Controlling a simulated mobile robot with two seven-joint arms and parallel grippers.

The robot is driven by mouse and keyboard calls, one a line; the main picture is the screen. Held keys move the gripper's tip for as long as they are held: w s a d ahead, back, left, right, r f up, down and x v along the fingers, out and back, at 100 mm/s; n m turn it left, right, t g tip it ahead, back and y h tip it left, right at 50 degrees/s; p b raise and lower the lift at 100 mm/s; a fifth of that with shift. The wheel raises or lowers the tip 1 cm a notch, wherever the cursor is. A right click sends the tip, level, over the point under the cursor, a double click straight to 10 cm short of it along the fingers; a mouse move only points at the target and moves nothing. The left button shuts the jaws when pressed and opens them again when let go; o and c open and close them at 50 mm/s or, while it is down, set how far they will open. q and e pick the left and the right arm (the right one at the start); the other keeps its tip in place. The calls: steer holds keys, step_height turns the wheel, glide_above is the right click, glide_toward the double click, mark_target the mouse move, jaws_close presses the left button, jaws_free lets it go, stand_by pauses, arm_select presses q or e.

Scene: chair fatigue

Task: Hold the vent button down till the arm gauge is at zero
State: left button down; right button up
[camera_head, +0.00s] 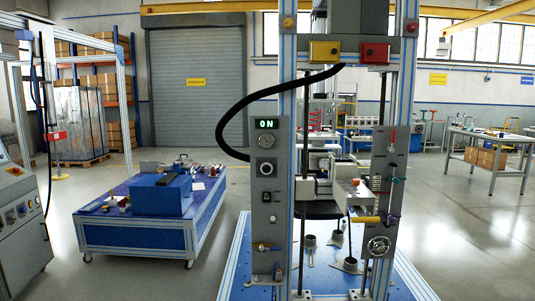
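A chair test rig stands in the middle of the head view. Its left grey panel (264,205) carries a lit green "ON" display (266,124), a grey round part (265,141), a round white-rimmed part (266,168) and a small dark switch (266,197). Its right grey panel (384,215) carries a red-tipped lever (392,140), colored fittings and a round dial or wheel (378,245). I cannot tell which part is the vent button or the arm gauge, and no needle reading is legible. Neither of my grippers is in view.
A yellow box (324,52) and a red box (374,53) sit on the rig's upper crossbar. A black hose (219,125) loops out left. A blue cart (135,237) with a blue case stands left, a grey console (18,225) at far left.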

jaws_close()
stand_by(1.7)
